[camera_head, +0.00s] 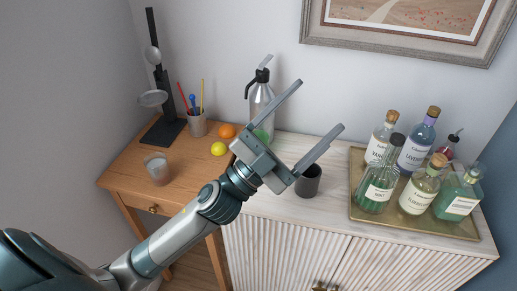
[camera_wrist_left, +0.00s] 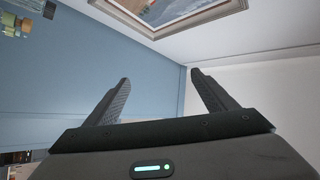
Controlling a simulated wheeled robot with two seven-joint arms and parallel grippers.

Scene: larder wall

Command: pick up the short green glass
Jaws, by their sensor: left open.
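My left gripper (camera_head: 318,118) is open and empty, raised above the cabinet top with its fingers spread toward the wall. In the left wrist view the gripper (camera_wrist_left: 160,90) also shows open, with nothing between its fingers. A green patch (camera_head: 264,134) shows just behind the gripper's body, low against the siphon bottle (camera_head: 261,102). I cannot tell whether it is a short green glass or part of the bottle, since the gripper hides some of it. My right gripper is not in view.
A dark cup (camera_head: 308,181) stands on the pale cabinet near the gripper. A gold tray (camera_head: 362,215) with several bottles is at right. The wooden desk (camera_head: 128,163) holds a clear glass (camera_head: 157,169), pen cup (camera_head: 197,124), orange (camera_head: 227,131), lemon (camera_head: 218,149) and black stand (camera_head: 163,130).

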